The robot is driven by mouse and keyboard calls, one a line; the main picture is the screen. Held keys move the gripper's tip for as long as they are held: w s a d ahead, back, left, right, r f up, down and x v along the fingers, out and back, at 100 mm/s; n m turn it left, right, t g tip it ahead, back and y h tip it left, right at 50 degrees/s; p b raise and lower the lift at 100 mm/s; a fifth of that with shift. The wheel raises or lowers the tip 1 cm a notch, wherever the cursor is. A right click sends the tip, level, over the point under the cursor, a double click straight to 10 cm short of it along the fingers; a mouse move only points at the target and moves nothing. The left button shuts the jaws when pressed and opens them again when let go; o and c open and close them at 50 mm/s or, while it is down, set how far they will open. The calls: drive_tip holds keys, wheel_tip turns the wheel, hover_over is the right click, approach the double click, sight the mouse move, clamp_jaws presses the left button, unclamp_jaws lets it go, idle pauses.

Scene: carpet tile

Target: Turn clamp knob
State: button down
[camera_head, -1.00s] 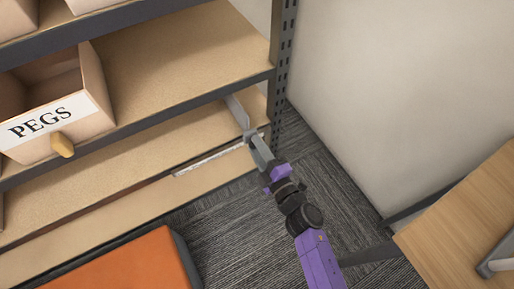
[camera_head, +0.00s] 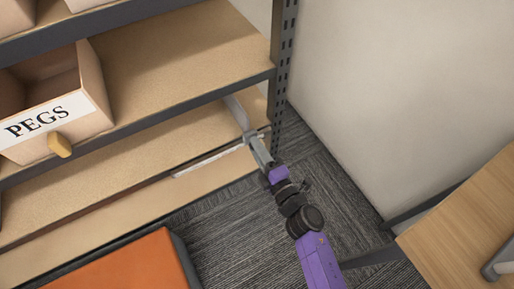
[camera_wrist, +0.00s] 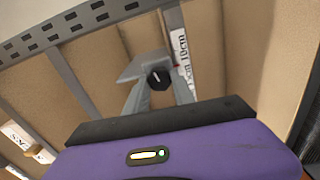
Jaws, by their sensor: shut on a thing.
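The clamp knob (camera_wrist: 158,79) is a dark, many-sided knob with a pale line on its face, in the middle of the wrist view. A grey metal clamp part (camera_wrist: 146,63) lies just behind it; in the head view the clamp (camera_head: 236,112) stands at the lower shelf's right end. My gripper (camera_wrist: 158,88) is shut on the knob, with one grey finger on each side of it. In the head view my gripper (camera_head: 252,140) reaches to the shelf edge, and the knob is hidden there.
A slotted dark upright (camera_head: 281,80) stands close to the right of my gripper. A bin labelled PEGS (camera_head: 62,110) sits on the shelf at left. An orange-topped object (camera_head: 130,268) is at the lower left, and a wooden table (camera_head: 465,215) at right. Carpet between them is clear.

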drive_tip(key=c, duration=1.1)
unclamp_jaws()
drive_tip(key=shift+o, duration=0.2)
drive_tip(key=p+v, duration=0.1)
drive_tip(key=v, duration=0.6)
drive_tip(key=shift+s+d+p, duration=0.25)
drive_tip(key=shift+s+p, duration=0.05)
